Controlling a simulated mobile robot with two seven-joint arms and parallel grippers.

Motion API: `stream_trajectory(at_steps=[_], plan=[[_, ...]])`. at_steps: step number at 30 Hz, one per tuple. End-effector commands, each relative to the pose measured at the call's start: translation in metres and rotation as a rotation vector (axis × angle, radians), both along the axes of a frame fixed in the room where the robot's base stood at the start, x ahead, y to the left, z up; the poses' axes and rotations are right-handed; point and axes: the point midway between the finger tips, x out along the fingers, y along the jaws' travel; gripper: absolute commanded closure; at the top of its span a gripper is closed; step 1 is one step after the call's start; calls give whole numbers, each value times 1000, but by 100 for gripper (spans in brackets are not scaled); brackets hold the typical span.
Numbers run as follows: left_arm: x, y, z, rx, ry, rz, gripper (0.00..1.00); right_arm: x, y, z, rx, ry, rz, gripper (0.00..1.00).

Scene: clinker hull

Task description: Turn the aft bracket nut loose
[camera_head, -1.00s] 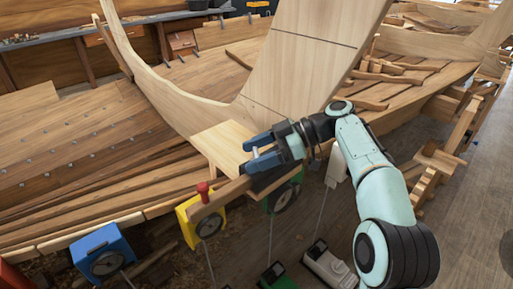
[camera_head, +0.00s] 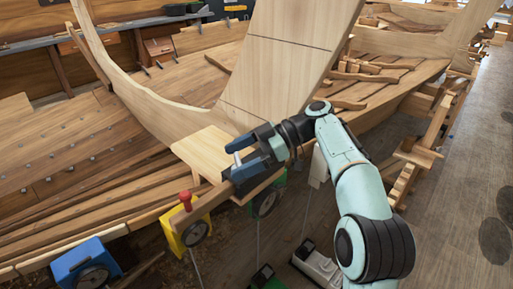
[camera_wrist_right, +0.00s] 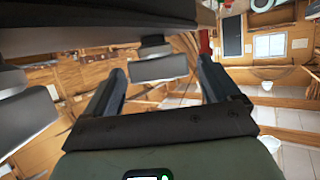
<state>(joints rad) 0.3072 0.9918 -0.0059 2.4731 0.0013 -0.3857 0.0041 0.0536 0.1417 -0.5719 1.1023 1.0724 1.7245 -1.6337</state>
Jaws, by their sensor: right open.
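My right gripper (camera_head: 238,158) is open at the end of the plank below the pale wooden board (camera_head: 205,152). Its two blue-grey fingers point left in the head view. A small pale grey piece shows between them, too small there to identify. In the right wrist view the gripper (camera_wrist_right: 163,78) has a grey block-shaped part (camera_wrist_right: 158,68) between and beyond its fingers, with gaps on both sides. It may be the bracket nut, but I cannot tell for certain. A second grey block (camera_wrist_right: 25,115) is at the left. My left gripper is not in view.
A yellow dial device (camera_head: 190,235) with a red knob (camera_head: 185,198), a blue one (camera_head: 85,265) and a green one (camera_head: 265,205) line the plank edge. A tall wooden panel (camera_head: 290,60) rises behind the gripper. Clear floor (camera_head: 465,220) lies at the right.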

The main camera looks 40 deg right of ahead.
Motion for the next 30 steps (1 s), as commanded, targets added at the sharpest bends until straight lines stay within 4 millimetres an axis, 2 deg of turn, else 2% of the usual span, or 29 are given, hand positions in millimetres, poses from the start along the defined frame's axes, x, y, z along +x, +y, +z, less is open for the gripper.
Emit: stream_trajectory(at_steps=[8, 15, 22, 30], plan=[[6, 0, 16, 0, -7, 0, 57, -23, -47, 23, -4, 2, -9, 11], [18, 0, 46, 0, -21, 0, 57, -44, -85, 44, -1, 0, -7, 11], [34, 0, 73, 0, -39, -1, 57, -52, -100, 51, 2, -1, -4, 11], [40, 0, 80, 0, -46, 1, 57, -56, -104, 50, 1, 0, 0, 11]])
